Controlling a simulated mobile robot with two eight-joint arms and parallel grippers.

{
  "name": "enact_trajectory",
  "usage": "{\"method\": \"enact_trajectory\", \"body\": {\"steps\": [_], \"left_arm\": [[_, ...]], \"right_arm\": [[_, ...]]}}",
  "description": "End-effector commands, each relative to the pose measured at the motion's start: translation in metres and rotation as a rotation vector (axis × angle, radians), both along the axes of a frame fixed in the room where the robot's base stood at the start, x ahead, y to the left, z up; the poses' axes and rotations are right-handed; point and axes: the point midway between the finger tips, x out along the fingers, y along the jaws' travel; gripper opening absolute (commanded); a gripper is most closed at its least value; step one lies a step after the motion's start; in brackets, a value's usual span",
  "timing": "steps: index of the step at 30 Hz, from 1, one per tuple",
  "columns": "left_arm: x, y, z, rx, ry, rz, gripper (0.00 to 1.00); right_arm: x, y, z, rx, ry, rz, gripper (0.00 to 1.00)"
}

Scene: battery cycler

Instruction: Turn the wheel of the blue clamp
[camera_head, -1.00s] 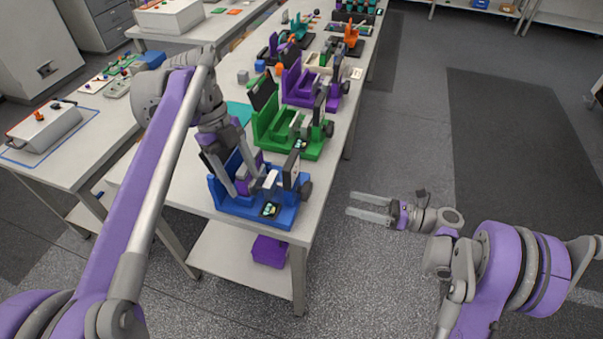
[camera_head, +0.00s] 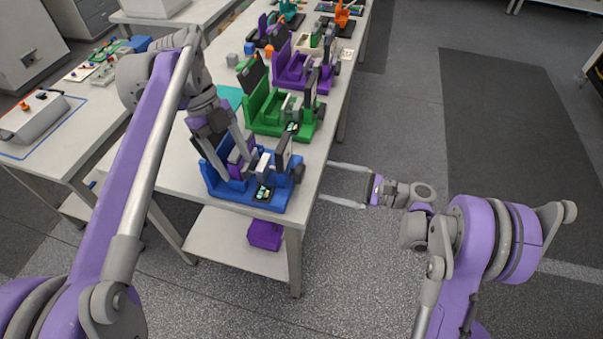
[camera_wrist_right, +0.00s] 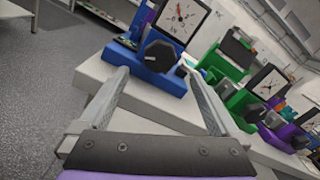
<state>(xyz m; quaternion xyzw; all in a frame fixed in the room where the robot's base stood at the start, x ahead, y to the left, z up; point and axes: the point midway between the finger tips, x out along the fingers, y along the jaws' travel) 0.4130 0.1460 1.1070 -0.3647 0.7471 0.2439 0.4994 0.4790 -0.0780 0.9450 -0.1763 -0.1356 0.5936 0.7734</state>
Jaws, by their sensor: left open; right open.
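The blue clamp (camera_head: 232,196) stands at the near end of the long white table. Its dark wheel (camera_head: 298,173) is on the right side and also shows in the right wrist view (camera_wrist_right: 160,56), below a white dial (camera_wrist_right: 180,17). My right gripper (camera_head: 327,184) is open and empty, off the table's right edge, with its fingers pointing left toward the wheel. In the right wrist view the wheel lies ahead, between and beyond the fingertips (camera_wrist_right: 158,76), apart from them. My left gripper (camera_head: 240,165) is open, reaching down at the blue clamp; whether it touches is hard to tell.
A green clamp (camera_head: 262,121) and a purple clamp (camera_head: 290,72) stand farther along the same table (camera_head: 175,180). A purple bin (camera_head: 265,235) sits on the lower shelf. The floor right of the table is clear.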

Motion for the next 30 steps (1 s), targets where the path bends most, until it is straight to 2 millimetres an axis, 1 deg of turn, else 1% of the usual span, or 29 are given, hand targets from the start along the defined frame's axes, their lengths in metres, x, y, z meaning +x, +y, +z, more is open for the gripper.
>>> {"method": "enact_trajectory", "body": {"steps": [1,6,9,12,18,26,30], "left_arm": [[0.000,0.000,0.000,0.000,0.000,0.000,0.65],[0.000,0.000,0.000,0.000,0.000,0.000,0.65],[0.000,0.000,0.000,0.000,0.000,0.000,0.65],[0.000,0.000,0.000,0.000,0.000,0.000,0.65],[0.000,0.000,0.000,0.000,0.000,0.000,0.65],[0.000,0.000,0.000,0.000,0.000,0.000,0.65],[0.000,0.000,0.000,0.000,0.000,0.000,0.65]], "right_arm": [[0.002,0.012,0.000,0.000,0.000,0.004,0.98],[0.011,0.045,0.000,0.001,0.001,0.005,0.98],[0.015,0.062,0.000,0.001,0.001,0.004,0.98],[0.019,0.074,0.000,0.001,0.002,0.003,0.98],[0.022,0.085,0.000,0.001,0.002,0.000,0.98],[0.023,0.085,0.000,0.001,0.002,0.000,0.98],[0.023,0.085,0.000,0.001,0.002,0.000,0.73]]}}
